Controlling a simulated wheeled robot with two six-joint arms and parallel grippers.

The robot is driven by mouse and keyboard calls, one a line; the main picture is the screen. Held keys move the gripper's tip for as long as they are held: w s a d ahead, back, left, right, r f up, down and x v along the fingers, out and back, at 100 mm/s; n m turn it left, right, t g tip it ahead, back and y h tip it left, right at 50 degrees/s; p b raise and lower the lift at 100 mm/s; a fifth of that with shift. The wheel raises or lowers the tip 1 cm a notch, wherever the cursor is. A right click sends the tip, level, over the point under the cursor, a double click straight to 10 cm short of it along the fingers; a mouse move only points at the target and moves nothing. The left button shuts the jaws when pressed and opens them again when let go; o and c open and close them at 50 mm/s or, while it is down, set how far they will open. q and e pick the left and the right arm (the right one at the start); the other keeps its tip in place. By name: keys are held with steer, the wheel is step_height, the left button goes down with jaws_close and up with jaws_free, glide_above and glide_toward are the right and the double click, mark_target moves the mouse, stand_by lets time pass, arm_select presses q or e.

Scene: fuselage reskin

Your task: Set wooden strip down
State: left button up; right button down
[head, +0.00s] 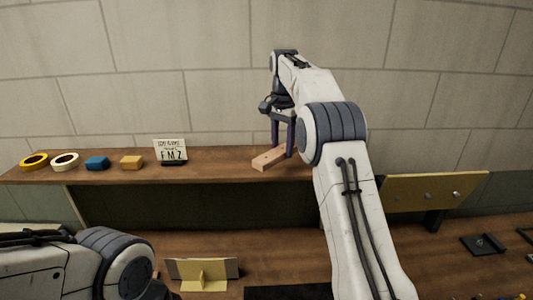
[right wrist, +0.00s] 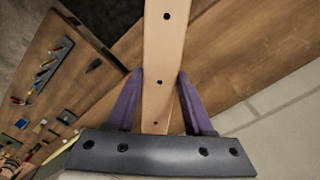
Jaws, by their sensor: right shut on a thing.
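The wooden strip (head: 268,159) is a pale, flat bar with dark holes along its face. My right gripper (head: 282,143) is shut on it, above or at the wooden shelf (head: 223,170) against the wall. I cannot tell whether the strip touches the shelf. In the right wrist view the strip (right wrist: 162,62) runs between the two purple fingers of the right gripper (right wrist: 160,92). My left arm shows at the lower left in the head view, but its gripper is out of view.
On the shelf stand a yellow tape roll (head: 34,161), a white roll (head: 65,161), a blue block (head: 97,163), a tan block (head: 132,162) and a sign (head: 171,151). A tan panel (head: 430,188) is at the right. The shelf between sign and strip is clear.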

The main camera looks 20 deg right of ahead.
mark_target(271, 170)
steer(key=w+a+f+p, duration=0.2)
steer(key=w, duration=0.1)
step_height(271, 170, down, 4)
steer(key=shift+w+a+f+p, duration=0.1)
steer(key=shift+a+p, duration=0.05)
steer(key=shift+p, duration=0.25)
arm_select(q)
step_height(271, 170, up, 4)
steer(key=shift+f, duration=0.15)
arm_select(e)
steer(key=shift+f, duration=0.1)
steer(key=shift+f, duration=0.1)
steer(key=shift+c, duration=1.4)
jaws_free()
